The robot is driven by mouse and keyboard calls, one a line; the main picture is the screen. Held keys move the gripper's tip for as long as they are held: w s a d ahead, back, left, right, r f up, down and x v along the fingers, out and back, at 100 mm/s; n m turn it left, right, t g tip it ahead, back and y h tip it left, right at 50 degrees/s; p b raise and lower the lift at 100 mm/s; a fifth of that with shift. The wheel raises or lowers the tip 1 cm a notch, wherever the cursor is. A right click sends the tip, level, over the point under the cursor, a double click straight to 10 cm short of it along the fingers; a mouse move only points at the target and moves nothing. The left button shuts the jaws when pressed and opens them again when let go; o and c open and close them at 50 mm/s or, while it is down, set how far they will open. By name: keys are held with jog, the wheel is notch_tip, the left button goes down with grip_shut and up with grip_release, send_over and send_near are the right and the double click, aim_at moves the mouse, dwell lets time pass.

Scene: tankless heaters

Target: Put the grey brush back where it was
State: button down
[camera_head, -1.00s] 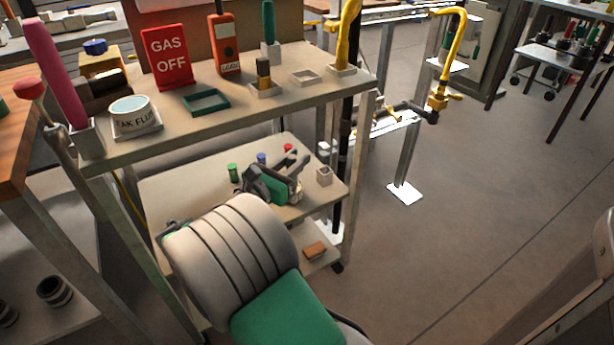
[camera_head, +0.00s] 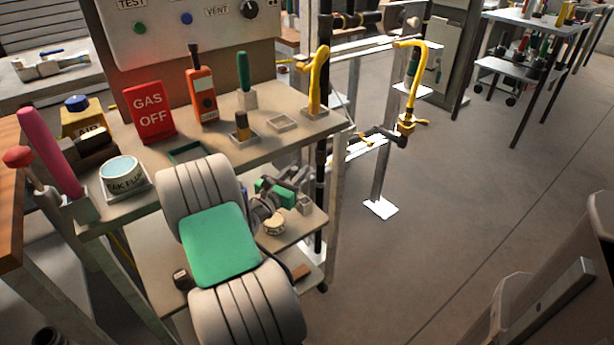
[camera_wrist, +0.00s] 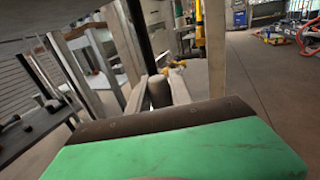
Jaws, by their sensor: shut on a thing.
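My gripper (camera_wrist: 157,95) is shut on a grey, rounded thing (camera_wrist: 159,90) between its two pale fingers in the wrist view. It fits the grey brush, but only its near end shows. In the head view my gripper (camera_head: 292,182) is small and dark, above the middle shelf (camera_head: 312,222) and below the level of the top shelf. The brush cannot be made out clearly there. On the top shelf an empty pale square holder (camera_head: 283,122) stands beside a holder with a yellow and black item (camera_head: 241,127). A small pale block-like holder (camera_head: 305,205) stands on the middle shelf.
The top shelf (camera_head: 262,150) holds a GAS OFF sign (camera_head: 149,112), an orange meter (camera_head: 201,95), a green-handled tool (camera_head: 244,72), a flux tub (camera_head: 124,173) and a green frame (camera_head: 187,151). A yellow pipe (camera_head: 316,80) rises at its right end. Open floor lies right.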

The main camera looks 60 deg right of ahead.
jog(key=d+b, duration=0.1)
jog(key=d, duration=0.5)
notch_tip(320, 180, down, 8)
jog(key=b, duration=0.3)
jog(key=shift+s+a+r+b, duration=0.15)
jog(key=shift+s+r+b, duration=0.05)
jog(key=shift+r+b, duration=0.1)
jog(key=c, duration=1.2)
grip_release()
jog(key=shift+o, duration=0.2)
